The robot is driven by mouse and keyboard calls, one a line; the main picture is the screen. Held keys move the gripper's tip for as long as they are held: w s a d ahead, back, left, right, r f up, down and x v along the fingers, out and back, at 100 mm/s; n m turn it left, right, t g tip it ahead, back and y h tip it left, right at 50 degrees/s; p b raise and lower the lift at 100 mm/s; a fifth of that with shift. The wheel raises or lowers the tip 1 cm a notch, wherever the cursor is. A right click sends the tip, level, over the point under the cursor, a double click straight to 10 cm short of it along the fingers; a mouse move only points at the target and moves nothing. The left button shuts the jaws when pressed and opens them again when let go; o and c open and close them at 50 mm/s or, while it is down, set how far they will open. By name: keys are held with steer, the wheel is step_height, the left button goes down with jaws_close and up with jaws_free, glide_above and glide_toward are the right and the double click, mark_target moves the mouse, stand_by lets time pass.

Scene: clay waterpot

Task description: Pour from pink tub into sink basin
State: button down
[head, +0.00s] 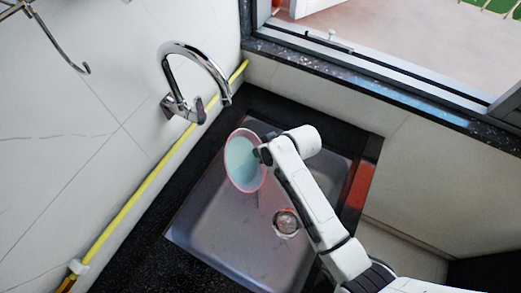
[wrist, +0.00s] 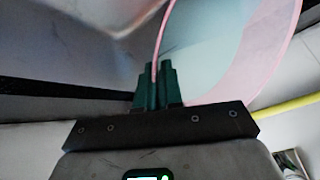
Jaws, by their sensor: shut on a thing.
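The pink tub (head: 241,162) is tilted over the upper part of the sink basin (head: 215,235) in the head view. Its inside looks pale blue-green, and I cannot tell whether that is liquid. My gripper (head: 263,154) is shut on the tub's right rim. In the wrist view the green fingers of my gripper (wrist: 157,84) pinch the thin pink wall of the tub (wrist: 225,50). The basin is grey metal with a round drain (head: 287,222) at its right side. Part of the basin is hidden by my arm.
A chrome faucet (head: 195,80) arches from the tiled wall just above the tub. A yellow pipe (head: 150,180) runs along the wall. A black counter (head: 140,240) surrounds the basin, and a window ledge (head: 370,80) lies at upper right. The lower left basin floor is clear.

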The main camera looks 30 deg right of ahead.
steer(key=shift+f, duration=0.1)
stand_by(0.3)
steer(key=shift+s+t, duration=0.15)
steer(key=shift+t, duration=0.25)
steer(key=shift+s+r+t+b, duration=0.1)
steer(key=shift+r+t+b, duration=0.2)
steer(key=shift+f, duration=0.1)
steer(key=shift+s+t+b, duration=0.15)
steer(key=shift+t+b, duration=0.15)
steer(key=shift+b, duration=0.05)
steer(key=shift+s+t+y, duration=0.1)
steer(key=shift+t+y, duration=0.2)
steer(key=shift+r, duration=0.2)
